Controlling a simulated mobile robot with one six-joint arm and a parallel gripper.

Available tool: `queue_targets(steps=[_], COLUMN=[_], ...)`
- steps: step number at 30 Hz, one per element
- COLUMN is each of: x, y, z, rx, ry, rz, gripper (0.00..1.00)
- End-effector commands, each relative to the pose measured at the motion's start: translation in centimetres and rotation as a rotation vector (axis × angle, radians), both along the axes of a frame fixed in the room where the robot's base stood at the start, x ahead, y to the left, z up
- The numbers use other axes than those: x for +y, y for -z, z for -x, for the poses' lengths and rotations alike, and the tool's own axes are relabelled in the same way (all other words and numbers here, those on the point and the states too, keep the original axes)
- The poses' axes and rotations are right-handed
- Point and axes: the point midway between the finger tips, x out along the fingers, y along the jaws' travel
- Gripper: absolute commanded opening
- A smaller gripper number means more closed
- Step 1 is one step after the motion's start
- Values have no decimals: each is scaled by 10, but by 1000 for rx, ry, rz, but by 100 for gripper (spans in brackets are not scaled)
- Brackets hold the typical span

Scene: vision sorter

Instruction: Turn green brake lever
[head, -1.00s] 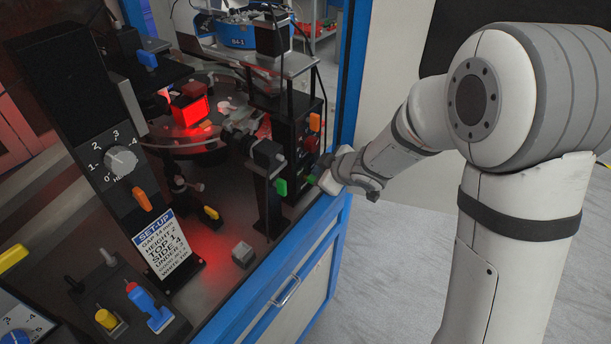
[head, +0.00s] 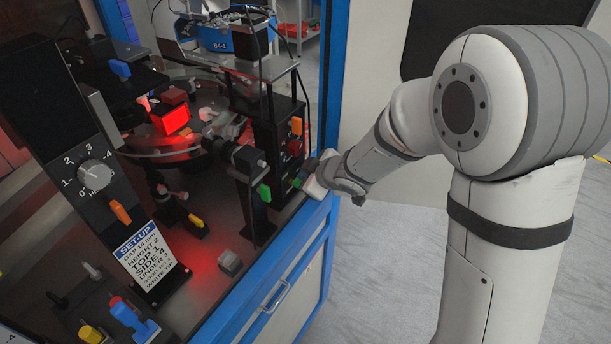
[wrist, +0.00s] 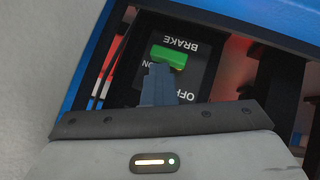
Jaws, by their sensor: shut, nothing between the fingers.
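The green brake lever (wrist: 169,57) sits on a black plate in the wrist view, with upside-down BRAKE, ON and OFF lettering around it. My gripper (wrist: 160,70) is shut and empty, its fingertips at the lever's lower edge in that view; I cannot tell whether they touch it. In the head view, a small green piece of the lever (head: 296,183) shows low on the black control post, just left of my gripper (head: 305,184). The fingers are small and partly hidden there.
An orange lever (head: 297,126) and a red knob (head: 294,147) sit above on the same post. Another green lever (head: 264,193) is close by on the left. The blue cabinet frame (head: 318,218) runs beneath my wrist. Open floor lies to the right.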

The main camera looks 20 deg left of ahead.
Motion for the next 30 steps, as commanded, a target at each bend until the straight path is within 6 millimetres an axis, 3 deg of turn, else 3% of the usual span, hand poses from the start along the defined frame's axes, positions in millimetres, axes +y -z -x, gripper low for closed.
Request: queue_targets(steps=[1,2,14,23,26,29,30], x=[-6,-6,-39,-48,-66,-108,-131], y=[11,9,-40,-50,-59,-77,-85], z=[7,8,32,37,29,18,15], rx=[21,20,4,0,-12,-22,-19], ry=[1,0,0,7,82,257,349], rz=[23,22,5,1,16,45,60], gripper=[0,0,0,0,0,0,0])
